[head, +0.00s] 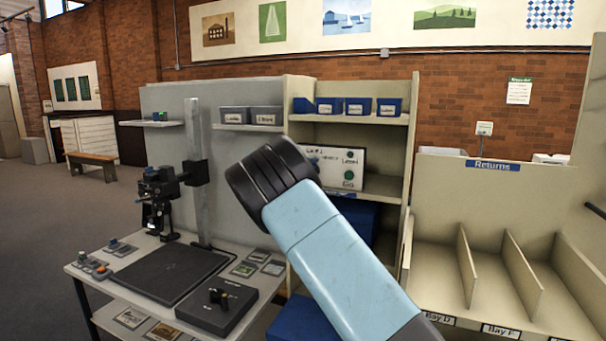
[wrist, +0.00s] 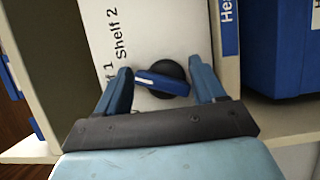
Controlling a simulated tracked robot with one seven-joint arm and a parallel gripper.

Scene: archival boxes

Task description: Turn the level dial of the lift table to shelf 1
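In the wrist view the panel (wrist: 165,25) shows "Shelf 2" and a partly cut-off label ending in "1", both turned sideways. The dial (wrist: 161,82) has a black round base and a blue bar with a white line along it. My gripper (wrist: 160,76) is open, one blue finger near each end of the bar. I cannot tell whether either finger touches it. The head view hides my gripper.
Shelf walls flank the panel. Blue bins (head: 358,107) sit on the shelf above, and a large blue box (wrist: 278,50) is beside the panel in the wrist view. A copy stand table (head: 172,273) is at left and a Returns unit (head: 490,215) at right.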

